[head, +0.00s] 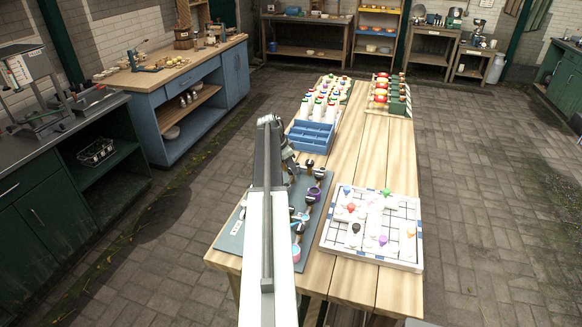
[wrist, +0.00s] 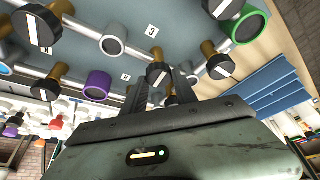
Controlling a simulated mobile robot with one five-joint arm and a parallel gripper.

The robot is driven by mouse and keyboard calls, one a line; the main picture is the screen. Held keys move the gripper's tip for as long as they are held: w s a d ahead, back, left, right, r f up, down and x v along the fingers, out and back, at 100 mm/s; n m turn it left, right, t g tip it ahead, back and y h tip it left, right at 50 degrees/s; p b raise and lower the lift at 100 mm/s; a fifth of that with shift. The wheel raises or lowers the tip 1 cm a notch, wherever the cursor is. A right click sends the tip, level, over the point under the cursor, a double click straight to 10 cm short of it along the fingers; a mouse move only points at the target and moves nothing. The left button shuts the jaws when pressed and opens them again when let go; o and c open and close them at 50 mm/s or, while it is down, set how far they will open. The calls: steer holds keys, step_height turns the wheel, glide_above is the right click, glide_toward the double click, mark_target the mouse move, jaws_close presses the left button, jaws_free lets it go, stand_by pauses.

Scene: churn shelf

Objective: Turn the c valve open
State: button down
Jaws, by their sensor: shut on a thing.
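The valve board (head: 232,240) lies on the left of the wooden table, with pipes and several black valve knobs. In the wrist view, my gripper (wrist: 159,84) is shut on a black valve knob (wrist: 157,73) with a white bar, between its two dark fingers. Small white tags (wrist: 152,31) sit on the board, but their letters are too small to read surely, so I cannot tell which valve is c. Other black knobs (wrist: 40,28) stand on both sides, apart from the fingers. In the head view, my arm hides part of the board and most of my gripper (head: 289,157).
A blue divided crate (head: 311,136) stands just beyond the board. A white gridded tray (head: 398,262) with coloured pieces is to its right. Coloured pipe ends, purple (wrist: 98,84) and green (wrist: 248,25), are near the knobs. The middle of the wooden table (head: 375,150) is clear.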

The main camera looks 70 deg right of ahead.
steer(key=shift+w+a+n, duration=0.1)
steer(key=shift+a+n, duration=0.05)
steer(key=shift+n, duration=0.15)
steer(key=shift+a+f+n+t+h, duration=0.1)
steer(key=shift+n+t+h, duration=0.25)
steer(key=shift+n, duration=0.65)
steer(key=n+t, duration=0.1)
steer(key=n, duration=0.2)
steer(key=n+t, duration=0.1)
steer(key=n, duration=0.2)
steer(key=shift+s+a+t+h, duration=0.1)
steer(key=shift+s+t+h, duration=0.1)
steer(key=shift+t+h, duration=0.05)
steer(key=n, duration=0.2)
steer(key=n+t, duration=0.1)
steer(key=n, duration=0.1)
steer(key=shift+s+n+t, duration=0.15)
steer(key=shift+n+t, duration=0.15)
steer(key=shift+n, duration=0.1)
steer(key=shift+d+n+t+y, duration=0.1)
steer(key=shift+n+t+y, duration=0.25)
steer(key=shift+n, duration=0.75)
steer(key=shift+d+n+t+y, duration=0.1)
steer(key=shift+n+t+y, duration=0.25)
steer(key=shift+n, duration=0.75)
steer(key=c, duration=1)
jaws_free()
